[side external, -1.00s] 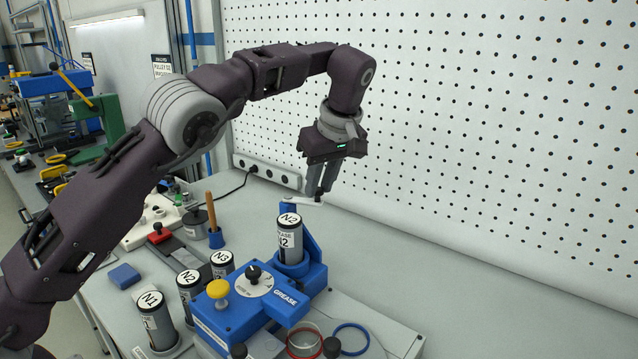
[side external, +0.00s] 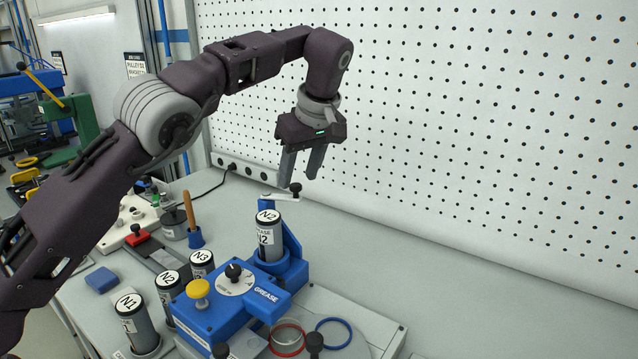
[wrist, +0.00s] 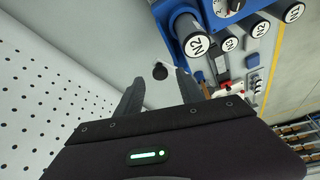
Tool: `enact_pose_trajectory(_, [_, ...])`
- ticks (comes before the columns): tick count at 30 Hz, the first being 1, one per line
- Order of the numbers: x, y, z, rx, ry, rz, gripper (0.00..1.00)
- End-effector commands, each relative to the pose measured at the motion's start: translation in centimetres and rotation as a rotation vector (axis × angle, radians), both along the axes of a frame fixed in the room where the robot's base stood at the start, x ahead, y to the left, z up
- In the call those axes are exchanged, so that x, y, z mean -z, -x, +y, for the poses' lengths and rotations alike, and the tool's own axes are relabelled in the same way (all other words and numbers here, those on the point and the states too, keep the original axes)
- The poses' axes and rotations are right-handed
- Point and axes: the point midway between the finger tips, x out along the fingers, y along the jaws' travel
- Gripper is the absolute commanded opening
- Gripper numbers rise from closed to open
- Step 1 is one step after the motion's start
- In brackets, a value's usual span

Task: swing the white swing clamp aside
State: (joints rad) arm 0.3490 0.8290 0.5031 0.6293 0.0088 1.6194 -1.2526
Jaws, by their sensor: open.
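The white swing clamp (side external: 280,197) is a short white bar at the top of a blue post behind the N2 cartridge (side external: 268,234). It points right in the side view, apart from the cartridge's lid, and a black knob (side external: 296,187) stands on its free end. My gripper (side external: 299,182) is open and empty, its fingertips just above the knob. In the wrist view the knob (wrist: 160,71) shows between and slightly beyond the fingertips of my gripper (wrist: 158,78). The N2 lid (wrist: 196,44) is uncovered there.
The blue grease fixture (side external: 225,315) with a dial and yellow knob holds the N2 cartridge. Cartridges N1 (side external: 138,325), a second N2 (side external: 168,292) and N3 (side external: 202,265) stand left of it. The pegboard wall (side external: 450,130) rises behind; the bench right is clear.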

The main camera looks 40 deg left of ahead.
Motion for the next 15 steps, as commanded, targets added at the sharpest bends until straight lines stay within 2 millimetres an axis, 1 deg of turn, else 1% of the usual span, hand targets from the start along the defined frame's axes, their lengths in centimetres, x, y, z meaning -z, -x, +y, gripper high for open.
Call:
enact_pose_trajectory(2, [-1.3, 0.0, -0.5, 0.002, 0.000, -0.005, 0.45])
enact_pose_trajectory(3, [-1.2, 0.6, -2.0, 0.007, 0.000, 0.000, 0.45])
enact_pose_trajectory(9, [-1.2, 2.7, -7.7, 0.006, -0.001, -0.001, 0.45])
enact_pose_trajectory(12, [-1.1, 3.4, -9.9, 0.005, -0.001, -0.001, 0.45])
enact_pose_trajectory(15, [-1.1, 3.8, -11.1, 0.000, -0.002, -0.002, 0.45])
